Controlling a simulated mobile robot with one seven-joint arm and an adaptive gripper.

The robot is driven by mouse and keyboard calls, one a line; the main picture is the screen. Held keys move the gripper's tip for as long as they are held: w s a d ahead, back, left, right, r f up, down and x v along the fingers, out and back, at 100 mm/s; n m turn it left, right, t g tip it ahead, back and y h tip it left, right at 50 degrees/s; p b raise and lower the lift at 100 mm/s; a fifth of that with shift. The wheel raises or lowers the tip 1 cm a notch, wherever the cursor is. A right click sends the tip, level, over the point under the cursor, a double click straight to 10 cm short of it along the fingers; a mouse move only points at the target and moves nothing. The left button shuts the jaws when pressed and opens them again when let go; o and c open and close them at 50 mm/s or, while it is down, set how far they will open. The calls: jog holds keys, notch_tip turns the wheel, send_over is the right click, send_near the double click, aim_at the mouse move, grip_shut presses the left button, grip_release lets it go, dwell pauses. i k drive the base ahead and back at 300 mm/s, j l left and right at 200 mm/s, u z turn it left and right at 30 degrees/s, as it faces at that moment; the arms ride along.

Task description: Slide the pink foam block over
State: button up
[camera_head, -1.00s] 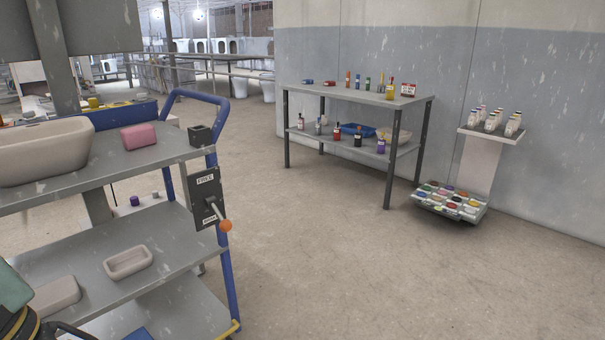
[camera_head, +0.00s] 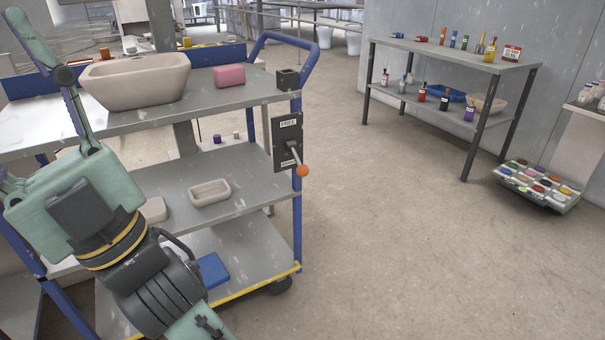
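The pink foam block (camera_head: 229,76) lies on the top shelf of the grey cart (camera_head: 215,107), between a large beige basin (camera_head: 135,80) and a small dark open box (camera_head: 288,79). It stands apart from both. My gripper (camera_head: 22,100) is at the left of the view, in front of the cart and well left of the block. One greenish finger reaches up in front of the basin's left side. The other is mostly cut off by the left edge. The fingers look spread, with nothing seen between them. Nothing hides the block.
A lever with an orange knob (camera_head: 302,171) juts from a dark panel on the cart's right end, under the blue handle (camera_head: 305,45). A small beige dish (camera_head: 210,192) is on the middle shelf. A table with bottles (camera_head: 455,54) stands right; floor between is clear.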

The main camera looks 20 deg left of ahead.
aim_at(233, 74)
jog(key=i+l, duration=0.2)
jog(key=i, duration=0.2)
jog(key=i+l+u, duration=0.1)
jog(key=i+l, duration=0.15)
jog(key=i, duration=0.15)
jog(key=i+l, duration=0.25)
jog(key=i+u, duration=0.1)
jog(key=u, duration=0.25)
jog(key=i+u, duration=0.15)
jog(key=u, duration=0.25)
jog(key=i+l+u, duration=0.1)
jog(key=u, duration=0.25)
jog(key=i, duration=0.9)
